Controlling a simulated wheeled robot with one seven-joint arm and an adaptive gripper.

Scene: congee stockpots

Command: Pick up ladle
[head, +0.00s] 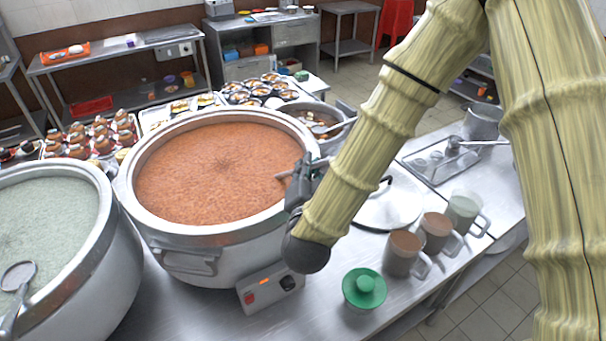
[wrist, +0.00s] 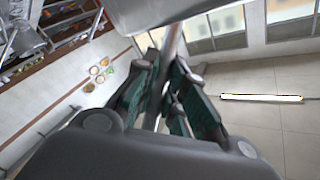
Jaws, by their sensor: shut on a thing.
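My gripper (head: 298,183) is at the right rim of the large pot of orange-red congee (head: 215,170). It is shut on a thin metal handle, which I take to be the ladle (head: 283,175); a short grey piece of it sticks out to the left over the congee. In the wrist view, the grey handle (wrist: 173,42) passes between the green-padded fingers (wrist: 165,92). A pale metal shape at the top edge may be the ladle's bowl; I cannot tell. Another ladle (head: 18,276) rests in the pale green congee pot (head: 105,215) at left.
A control box (head: 270,288) sits in front of the red pot. A smaller pot (head: 345,130) is behind. Trays of food bowls (head: 262,90) are farther back.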

